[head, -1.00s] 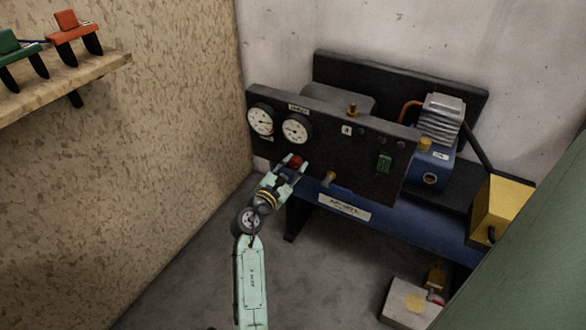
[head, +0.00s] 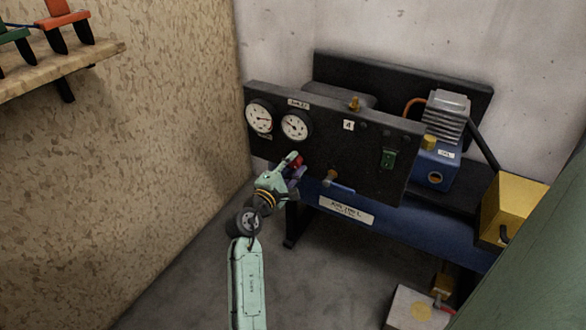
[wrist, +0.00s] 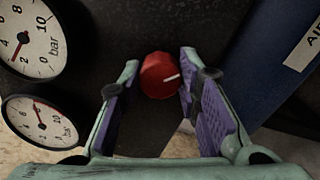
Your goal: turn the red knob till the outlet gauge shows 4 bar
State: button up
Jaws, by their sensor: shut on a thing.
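The red knob (head: 296,163) is on the dark panel, below the two gauges. In the wrist view the knob (wrist: 160,75), with a white mark pointing right, lies between the purple finger pads. My gripper (head: 291,167) is shut on it, one finger at either side. The left gauge (head: 259,117) and right gauge (head: 295,126) both have white dials. The wrist view shows an upper dial (wrist: 30,35) and a lower dial (wrist: 45,122), both marked bar. I cannot tell from their labels which is the outlet gauge, nor read the needles exactly.
The dark panel (head: 350,160) also carries a brass valve with a blue handle (head: 338,184) and a green switch (head: 388,158). A blue tank (head: 400,225) lies below. A yellow box (head: 513,208) is at right. A wooden shelf (head: 60,72) is at upper left.

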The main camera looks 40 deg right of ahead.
jog(key=shift+m, duration=0.3)
jog(key=o, duration=1.1)
jog(key=shift+o, duration=0.2)
jog(key=v, duration=1.2)
jog(key=shift+s+f, duration=0.1)
